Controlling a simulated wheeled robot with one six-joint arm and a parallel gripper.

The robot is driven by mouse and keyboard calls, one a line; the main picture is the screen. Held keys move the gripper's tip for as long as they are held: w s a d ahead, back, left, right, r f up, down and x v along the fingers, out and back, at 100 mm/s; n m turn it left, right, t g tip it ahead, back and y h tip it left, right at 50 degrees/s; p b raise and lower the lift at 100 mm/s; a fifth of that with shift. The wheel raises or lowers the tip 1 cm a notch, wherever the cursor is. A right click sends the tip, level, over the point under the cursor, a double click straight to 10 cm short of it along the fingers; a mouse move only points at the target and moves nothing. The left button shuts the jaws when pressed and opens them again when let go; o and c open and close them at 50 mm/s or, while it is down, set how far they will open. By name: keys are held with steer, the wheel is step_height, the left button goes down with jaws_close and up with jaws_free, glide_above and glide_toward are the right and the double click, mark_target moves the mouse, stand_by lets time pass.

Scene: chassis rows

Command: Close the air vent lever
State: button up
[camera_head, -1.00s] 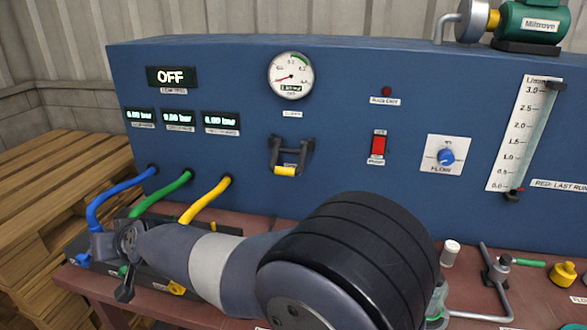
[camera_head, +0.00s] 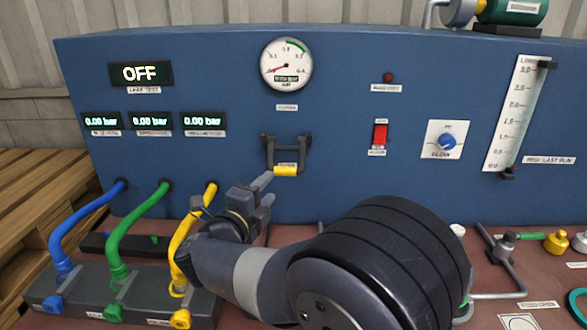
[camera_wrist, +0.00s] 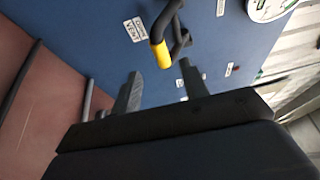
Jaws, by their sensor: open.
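The air vent lever (camera_head: 285,170) is a dark U-shaped handle with a yellow grip, mounted on the blue panel under the round gauge. Its yellow grip hangs low and stands out from the panel. In the wrist view the lever's yellow grip (camera_wrist: 161,53) is just beyond the fingertips, near the gap between them. My gripper (camera_head: 266,188) is open and empty, just below and left of the grip in the head view. In the wrist view my gripper (camera_wrist: 160,84) shows two spread fingers. I cannot tell whether a finger touches the grip.
Blue, green and yellow hoses (camera_head: 122,235) run from the panel to a grey block at left. A red switch (camera_head: 380,136), a blue flow knob (camera_head: 447,141) and a flow tube (camera_head: 517,115) are at right. The panel around the lever is clear.

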mark_target(282, 174)
steer(key=x, duration=1)
steer(key=shift+w+d+p, duration=0.2)
steer(key=shift+w+p, duration=0.1)
steer(key=shift+p, duration=0.1)
steer(key=shift+c, duration=0.2)
jaws_close()
